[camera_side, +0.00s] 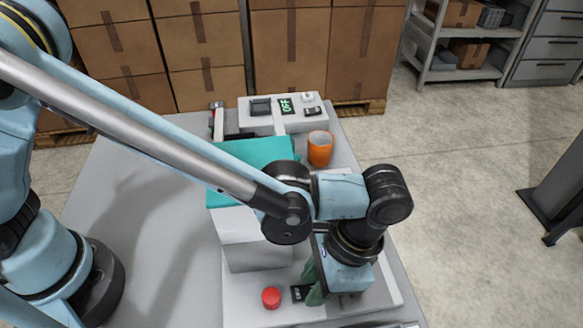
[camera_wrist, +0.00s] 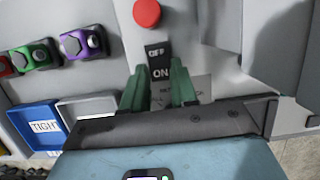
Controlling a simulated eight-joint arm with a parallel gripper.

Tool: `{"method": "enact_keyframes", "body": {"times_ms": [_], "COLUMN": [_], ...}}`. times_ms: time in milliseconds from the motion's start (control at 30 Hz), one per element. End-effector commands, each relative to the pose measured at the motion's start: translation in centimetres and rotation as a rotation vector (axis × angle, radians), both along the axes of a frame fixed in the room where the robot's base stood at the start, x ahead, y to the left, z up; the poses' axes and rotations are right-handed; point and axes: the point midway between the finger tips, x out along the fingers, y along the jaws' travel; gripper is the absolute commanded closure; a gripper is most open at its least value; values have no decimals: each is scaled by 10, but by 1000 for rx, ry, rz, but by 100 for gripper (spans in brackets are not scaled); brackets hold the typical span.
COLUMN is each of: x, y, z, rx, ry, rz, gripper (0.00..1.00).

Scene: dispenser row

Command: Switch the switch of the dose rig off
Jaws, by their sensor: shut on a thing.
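A black rocker switch (camera_wrist: 159,50) marked OFF and ON sits on a light grey panel below a red button (camera_wrist: 147,13) in the wrist view. In the side view the switch (camera_side: 299,293) lies just right of the red button (camera_side: 271,298), partly hidden by my gripper. My gripper (camera_wrist: 158,72) has its green fingers on either side of the switch, around its ON end, and is shut on it. In the side view my gripper (camera_side: 314,286) points down at the panel, its tips partly hidden.
A white box with a teal top (camera_side: 245,160) rises behind the panel. Coloured knobs (camera_wrist: 83,43) and a blue TIGHT tray (camera_wrist: 40,125) lie left in the wrist view.

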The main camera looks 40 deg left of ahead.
Motion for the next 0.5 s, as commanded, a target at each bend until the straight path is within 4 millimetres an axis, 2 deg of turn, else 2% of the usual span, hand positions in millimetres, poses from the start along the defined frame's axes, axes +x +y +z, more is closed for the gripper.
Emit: {"method": "enact_keyframes", "body": {"times_ms": [267, 300, 433, 500], "x": [0, 0, 0, 0], "y": [0, -1, 0, 0], "z": [1, 1, 1, 1], "rx": [-6, -6, -6, -6], "ry": [-6, -6, -6, -6], "rz": [0, 0, 0, 0], "gripper": [100, 66, 47, 47]}}
